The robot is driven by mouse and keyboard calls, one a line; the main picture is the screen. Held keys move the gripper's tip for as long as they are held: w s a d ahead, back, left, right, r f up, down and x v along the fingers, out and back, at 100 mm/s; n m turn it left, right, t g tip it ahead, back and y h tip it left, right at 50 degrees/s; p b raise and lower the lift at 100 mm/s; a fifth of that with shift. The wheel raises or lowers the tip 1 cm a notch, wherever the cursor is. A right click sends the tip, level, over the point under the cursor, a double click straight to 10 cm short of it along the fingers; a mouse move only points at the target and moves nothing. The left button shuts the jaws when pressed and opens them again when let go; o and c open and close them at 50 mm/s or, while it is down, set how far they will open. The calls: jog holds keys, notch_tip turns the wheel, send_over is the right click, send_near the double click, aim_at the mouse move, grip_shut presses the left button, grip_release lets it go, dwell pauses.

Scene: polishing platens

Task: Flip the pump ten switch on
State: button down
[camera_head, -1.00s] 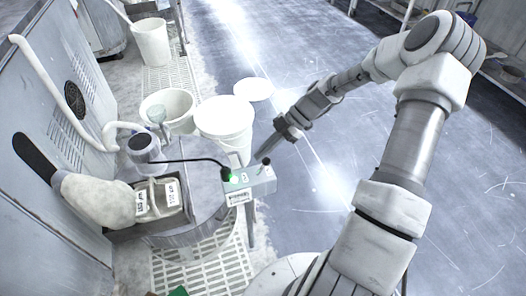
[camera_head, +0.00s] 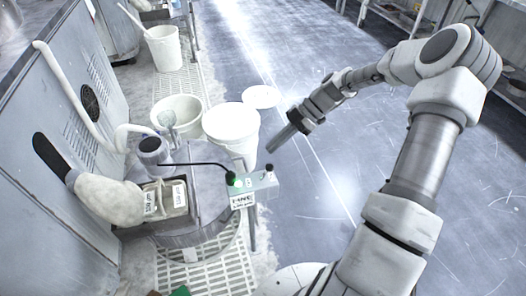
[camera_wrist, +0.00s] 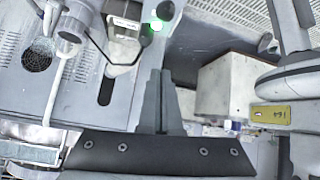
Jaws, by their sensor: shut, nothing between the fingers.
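A small pale-green switch box (camera_head: 246,190) with a white label is on a post beside the round grey polishing machine (camera_head: 190,235). The label is too small to read surely. A black-tipped toggle (camera_head: 269,167) stands up at the box's right end, and a green lamp or button (camera_head: 231,178) sits at its left end. My gripper (camera_head: 272,148) is shut and empty, just beyond the toggle with a small apparent gap. In the wrist view the shut fingers (camera_wrist: 160,82) point toward a glowing green lamp (camera_wrist: 156,24). The toggle's position is unclear.
A lidded white bucket (camera_head: 231,124) stands close behind the box, with a white basin (camera_head: 178,112) to its left. The floor (camera_head: 310,200) to the right is clear.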

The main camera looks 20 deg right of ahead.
jog(key=d, duration=0.1)
jog(key=d+r, duration=0.1)
jog(key=d, duration=0.1)
jog(key=shift+w+d+r, duration=0.1)
jog(key=shift+d+r, duration=0.05)
jog(key=shift+r, duration=0.25)
jog(key=s+a+r+m+t+h, duration=0.1)
jog(key=s+a+r+m+h, duration=0.15)
jog(key=r, duration=0.25)
jog(key=s+a+r+m+h+p, duration=0.1)
jog(key=s+a+r+m+h, duration=0.15)
jog(key=s+r+m, duration=0.2)
jog(key=s+a+r+m+t+h, duration=0.1)
jog(key=s+a+r+m+h, duration=0.1)
jog(key=s+r+m+h, duration=0.3)
jog(key=s+a+r+m+t, duration=0.2)
jog(key=s+r+m+t, duration=0.2)
jog(key=s+r+m, duration=0.5)
notch_tip(320, 180, up, 17)
jog(key=s+p, duration=0.1)
jog(key=p, duration=1.7)
jog(key=shift+s+r+n+y, duration=0.15)
jog(key=shift+s+n+y, duration=0.15)
jog(key=shift+s, duration=0.1)
